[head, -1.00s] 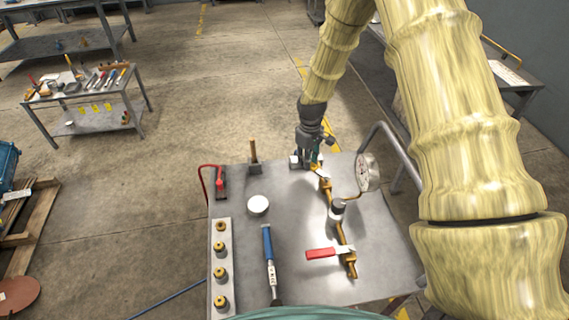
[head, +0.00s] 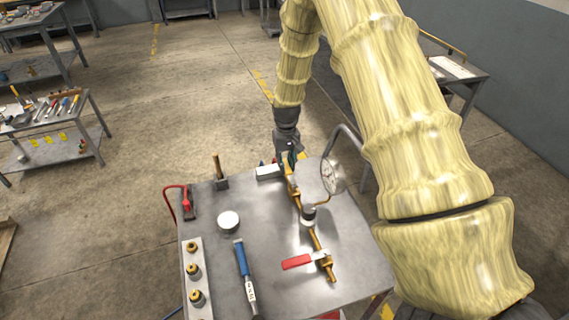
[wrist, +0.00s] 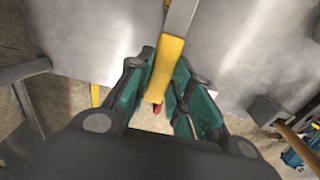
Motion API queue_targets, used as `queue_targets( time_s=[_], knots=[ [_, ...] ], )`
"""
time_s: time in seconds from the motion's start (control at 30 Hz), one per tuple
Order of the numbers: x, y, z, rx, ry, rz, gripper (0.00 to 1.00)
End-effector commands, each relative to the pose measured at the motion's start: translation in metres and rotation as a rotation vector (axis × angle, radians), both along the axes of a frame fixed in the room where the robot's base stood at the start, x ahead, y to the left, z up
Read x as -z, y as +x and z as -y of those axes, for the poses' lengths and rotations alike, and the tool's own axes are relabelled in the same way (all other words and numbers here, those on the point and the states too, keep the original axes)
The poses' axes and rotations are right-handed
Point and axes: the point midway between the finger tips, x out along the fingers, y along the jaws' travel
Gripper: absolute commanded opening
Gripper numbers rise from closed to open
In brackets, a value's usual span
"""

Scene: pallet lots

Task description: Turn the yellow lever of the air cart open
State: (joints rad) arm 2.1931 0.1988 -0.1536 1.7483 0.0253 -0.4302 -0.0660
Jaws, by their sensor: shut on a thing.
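In the wrist view the yellow lever (wrist: 169,55) has a yellow grip on a flat grey metal stem. It lies between the teal finger pads of my gripper (wrist: 160,82), which is shut on it. In the head view my gripper (head: 290,154) is at the far edge of the air cart (head: 275,232), by the far end of a brass pipe (head: 319,243). There it hides the yellow lever, so its angle to the pipe cannot be told. A round gauge (head: 332,175) stands on a branch to the right of the pipe.
A red lever (head: 298,262) is at the pipe's near end. A white block (head: 268,172), a white round cap (head: 228,221), a blue-handled tool (head: 242,259) and brass fittings (head: 193,270) are on the cart top.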

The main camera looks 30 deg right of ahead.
Motion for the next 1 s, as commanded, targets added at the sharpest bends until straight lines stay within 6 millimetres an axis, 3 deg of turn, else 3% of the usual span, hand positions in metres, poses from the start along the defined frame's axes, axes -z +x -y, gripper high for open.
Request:
queue_targets(
  time_s=[0.43,0.47,0.57,1.0],
  knots=[
    [-0.0007,-0.0003,0.0034,0.017,-0.001,0.001,0.0],
    [-0.0007,-0.0003,0.0034,0.017,-0.001,0.001,0.27],
    [-0.0006,-0.0002,0.0027,0.015,-0.001,0.001,0.43],
    [-0.0082,0.0007,0.0007,0.011,0.0,0.001,0.43]
  ],
)
